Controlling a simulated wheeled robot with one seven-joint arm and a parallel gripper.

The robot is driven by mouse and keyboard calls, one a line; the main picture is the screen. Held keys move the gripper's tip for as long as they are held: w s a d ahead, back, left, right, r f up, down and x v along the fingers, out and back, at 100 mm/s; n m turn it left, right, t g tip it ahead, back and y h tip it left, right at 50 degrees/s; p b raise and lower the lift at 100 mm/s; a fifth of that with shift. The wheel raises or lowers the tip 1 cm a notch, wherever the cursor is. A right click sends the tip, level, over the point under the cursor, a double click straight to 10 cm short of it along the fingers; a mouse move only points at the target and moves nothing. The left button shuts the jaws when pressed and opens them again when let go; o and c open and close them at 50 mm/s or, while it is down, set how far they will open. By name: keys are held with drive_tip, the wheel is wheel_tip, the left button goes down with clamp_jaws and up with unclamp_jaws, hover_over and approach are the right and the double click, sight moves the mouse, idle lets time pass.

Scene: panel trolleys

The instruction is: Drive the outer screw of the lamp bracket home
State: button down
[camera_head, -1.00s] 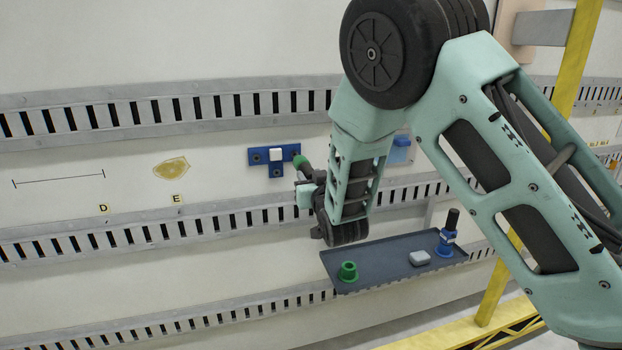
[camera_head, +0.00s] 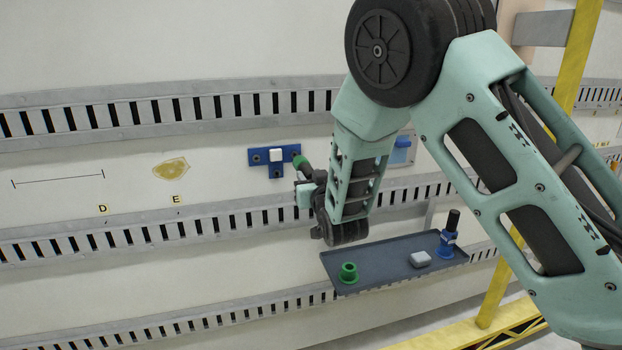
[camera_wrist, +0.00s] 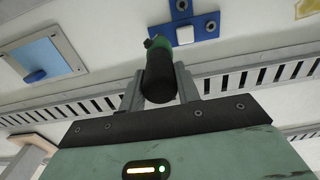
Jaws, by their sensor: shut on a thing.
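The lamp bracket is a blue T-shaped plate (camera_head: 265,157) on the pale wall panel, with a white square lamp (camera_head: 275,155) at its middle. It also shows in the wrist view (camera_wrist: 203,28). Dark screw heads show at its left end (camera_head: 257,158) and on its stem (camera_head: 277,173). The right end is partly hidden by the tool. My gripper (camera_wrist: 158,86) is shut on a green and black driver (camera_wrist: 160,78). The driver's green end (camera_head: 300,162) is at the bracket's right end in the head view. I cannot tell whether its tip touches a screw.
A dark tray (camera_head: 385,272) below holds a green collared piece (camera_head: 348,272), a grey block (camera_head: 420,259) and a blue holder with a black post (camera_head: 447,240). Slotted rails (camera_head: 190,107) cross the panel. A blue plate (camera_wrist: 42,60) is beside the bracket. Yellow frame bars (camera_head: 495,280) stand at right.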

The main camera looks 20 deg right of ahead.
drive_tip(key=shift+w, duration=0.9)
drive_tip(key=shift+w+r+b, duration=0.1)
drive_tip(key=shift+r+b, duration=0.05)
drive_tip(key=shift+b, duration=0.15)
idle(1.5)
drive_tip(key=shift+s+b, duration=0.65)
drive_tip(key=shift+s, duration=1.1)
drive_tip(key=s+b, duration=0.2)
drive_tip(key=s, duration=0.7)
drive_tip(key=shift+s+b, duration=0.3)
drive_tip(key=shift+s, duration=0.1)
